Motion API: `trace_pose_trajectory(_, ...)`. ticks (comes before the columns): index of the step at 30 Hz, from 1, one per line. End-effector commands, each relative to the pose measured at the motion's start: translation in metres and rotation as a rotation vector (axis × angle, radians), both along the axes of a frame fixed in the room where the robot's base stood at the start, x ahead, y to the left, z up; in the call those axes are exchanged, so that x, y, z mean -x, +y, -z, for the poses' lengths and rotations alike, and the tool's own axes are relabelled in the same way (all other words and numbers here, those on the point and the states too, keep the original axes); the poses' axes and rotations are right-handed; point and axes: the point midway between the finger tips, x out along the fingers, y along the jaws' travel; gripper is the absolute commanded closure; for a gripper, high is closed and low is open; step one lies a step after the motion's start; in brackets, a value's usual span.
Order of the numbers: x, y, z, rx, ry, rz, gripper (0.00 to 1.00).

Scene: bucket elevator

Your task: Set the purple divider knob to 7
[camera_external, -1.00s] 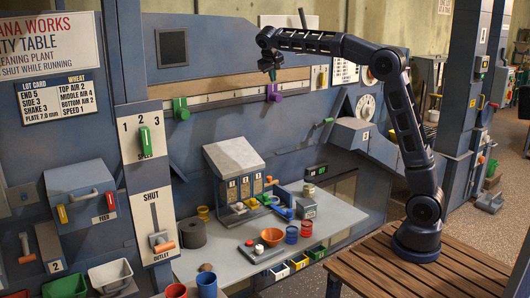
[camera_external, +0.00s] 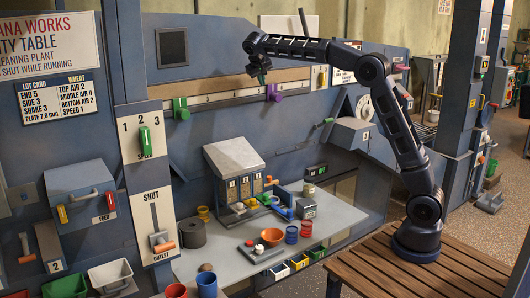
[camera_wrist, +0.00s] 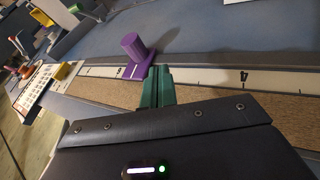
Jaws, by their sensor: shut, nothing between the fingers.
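The purple divider knob (camera_external: 273,93) stands on the white scale strip (camera_external: 226,97) along the sloped blue panel. In the wrist view, the purple knob (camera_wrist: 134,47) has an upright post on a flat slider plate with a pale line. My gripper (camera_external: 263,77) is shut and empty, just left of the knob in the external view. In the wrist view its green fingertips (camera_wrist: 161,78) are right beside the slider plate, to its right; whether they touch it I cannot tell. A mark like 4 shows on the strip right of the fingers; the knob's reading is unclear.
A green knob (camera_external: 181,108) sits further left on the same strip. A tan board (camera_external: 214,87) runs behind the strip. A white card and a yellow block (camera_wrist: 66,70) lie beyond the purple knob in the wrist view. A worktable (camera_external: 225,262) with cups stands below.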

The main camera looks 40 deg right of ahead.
Motion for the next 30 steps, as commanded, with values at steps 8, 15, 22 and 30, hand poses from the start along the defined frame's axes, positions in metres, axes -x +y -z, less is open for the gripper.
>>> trace_pose_trajectory(8, -0.017, -0.021, 0.041, 0.001, 0.003, 0.002, 1.0)
trace_pose_trajectory(15, -0.03, -0.041, 0.073, 0.0, 0.0, 0.002, 1.0)
trace_pose_trajectory(22, -0.029, -0.067, 0.077, -0.001, 0.0, 0.001, 1.0)
trace_pose_trajectory(30, -0.029, -0.075, 0.08, 0.0, 0.0, 0.0, 1.0)
